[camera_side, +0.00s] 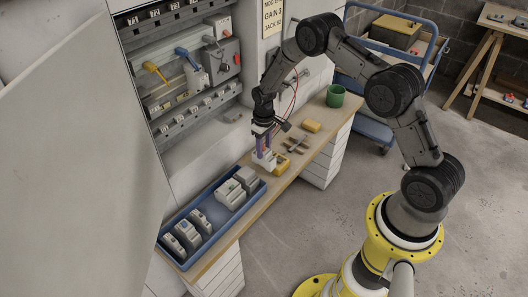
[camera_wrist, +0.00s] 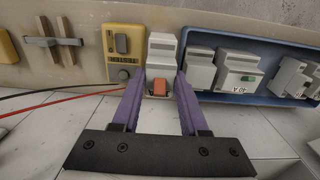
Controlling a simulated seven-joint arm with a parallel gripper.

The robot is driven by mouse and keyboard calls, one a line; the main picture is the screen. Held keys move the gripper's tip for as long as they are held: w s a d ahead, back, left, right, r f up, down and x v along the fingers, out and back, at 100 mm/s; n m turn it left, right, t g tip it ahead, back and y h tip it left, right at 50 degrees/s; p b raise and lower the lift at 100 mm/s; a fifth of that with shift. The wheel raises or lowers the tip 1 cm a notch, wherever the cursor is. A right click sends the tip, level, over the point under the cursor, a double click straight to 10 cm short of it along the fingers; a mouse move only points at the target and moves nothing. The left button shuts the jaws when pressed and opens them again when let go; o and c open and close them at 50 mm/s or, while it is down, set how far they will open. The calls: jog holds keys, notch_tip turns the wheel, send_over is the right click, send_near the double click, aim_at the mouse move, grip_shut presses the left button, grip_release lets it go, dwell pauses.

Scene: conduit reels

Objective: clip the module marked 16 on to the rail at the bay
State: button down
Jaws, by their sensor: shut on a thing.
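My gripper (camera_side: 263,150) has two purple fingers and is shut on a white module (camera_side: 264,162) beside the right end of the blue tray. In the wrist view the gripper (camera_wrist: 160,78) has its fingers on either side of this module (camera_wrist: 162,50), which has an orange part at its near end. No number is legible on it. I cannot tell whether it touches the bench.
The blue tray (camera_side: 188,266) holds several modules; one module (camera_wrist: 238,72) reads 40 A. A yellow tester (camera_wrist: 123,75) stands close beside the held module. A yellow block (camera_side: 312,126) and green mug (camera_side: 335,95) stand farther along the bench. Cabinet levers, yellow (camera_side: 152,68) and blue (camera_side: 186,55), stick out.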

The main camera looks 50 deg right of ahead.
jog(key=shift+r, duration=0.35)
jog(key=shift+r, duration=0.1)
notch_tip(320, 180, up, 34)
jog(key=t, duration=0.3)
jog(key=w+a+f+t, duration=0.2)
jog(key=w+a+t, duration=0.1)
jog(key=a, duration=0.3)
jog(key=w+a+f+n+t+y, duration=0.1)
jog(key=w+a+f+t, duration=0.1)
jog(key=w+a+t, duration=0.2)
jog(key=shift+w+a+f, duration=0.35)
jog(key=shift+w+a, duration=0.15)
jog(key=shift+a, duration=0.95)
jog(key=shift+a+t, duration=0.15)
jog(key=shift+t, duration=0.15)
jog(key=shift+a+t, duration=0.5)
jog(key=shift+a, duration=0.1)
jog(key=shift+s+a, duration=0.1)
jog(key=shift+a, duration=0.15)
jog(key=shift+a+r+t, duration=0.1)
jog(key=shift+a+t, duration=0.05)
jog(key=shift+t, duration=0.15)
